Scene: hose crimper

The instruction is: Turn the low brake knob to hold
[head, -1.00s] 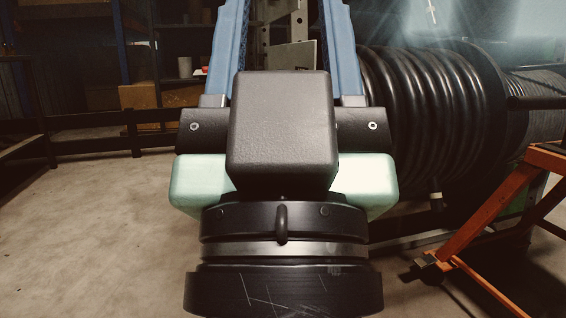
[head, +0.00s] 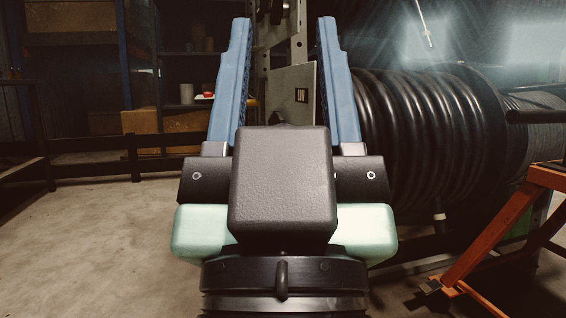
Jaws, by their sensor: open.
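A grey upright plate (head: 304,105) with a small dark label stands beyond the fingers, partly hidden by the right one. I cannot make out a brake knob; any low knob may be hidden behind my gripper body.
A large reel of black hose (head: 430,140) stands close on the right. An orange frame (head: 500,225) reaches across the floor at the lower right. Dark shelves with a cardboard box (head: 170,122) and a low rail (head: 90,145) are at the back left. The floor (head: 110,235) at left is clear.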

